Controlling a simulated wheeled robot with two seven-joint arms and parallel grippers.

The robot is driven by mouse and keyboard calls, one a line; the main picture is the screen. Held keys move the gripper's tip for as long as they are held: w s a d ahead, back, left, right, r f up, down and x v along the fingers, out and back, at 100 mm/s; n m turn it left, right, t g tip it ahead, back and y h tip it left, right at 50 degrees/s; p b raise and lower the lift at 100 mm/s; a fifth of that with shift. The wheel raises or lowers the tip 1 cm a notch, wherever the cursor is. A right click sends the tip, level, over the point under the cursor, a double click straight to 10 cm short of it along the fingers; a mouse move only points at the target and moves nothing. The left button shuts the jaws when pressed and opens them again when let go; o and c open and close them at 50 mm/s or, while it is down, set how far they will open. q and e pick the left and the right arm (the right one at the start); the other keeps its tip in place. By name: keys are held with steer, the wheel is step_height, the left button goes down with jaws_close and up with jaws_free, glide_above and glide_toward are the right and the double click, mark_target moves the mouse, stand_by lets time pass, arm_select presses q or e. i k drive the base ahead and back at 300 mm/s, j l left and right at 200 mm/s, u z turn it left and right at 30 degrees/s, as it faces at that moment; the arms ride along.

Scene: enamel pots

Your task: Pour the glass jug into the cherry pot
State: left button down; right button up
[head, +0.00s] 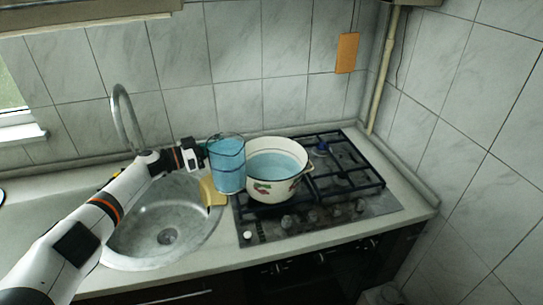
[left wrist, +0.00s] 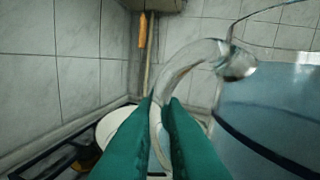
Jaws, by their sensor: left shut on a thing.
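The glass jug (head: 227,165) holds blue liquid and is about upright, at the left side of the cherry pot. My left gripper (head: 201,155) is shut on the jug's clear handle (left wrist: 186,58), and its green fingers (left wrist: 162,125) close around it in the left wrist view. The cherry pot (head: 262,190) is white enamel with a cherry print and stands on the hob's left front. Its inside shows pale blue; I cannot tell liquid from lining. The jug overlaps the pot's left edge in the head view. My right gripper is not in view.
The gas hob (head: 350,186) with black grates lies under and right of the pot. A round sink (head: 150,245) with a curved tap (head: 117,105) is at left. A yellow item (head: 208,192) lies between sink and hob. A tiled wall (head: 230,45) stands behind.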

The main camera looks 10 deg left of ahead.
mark_target(276, 165)
steer(key=i, duration=1)
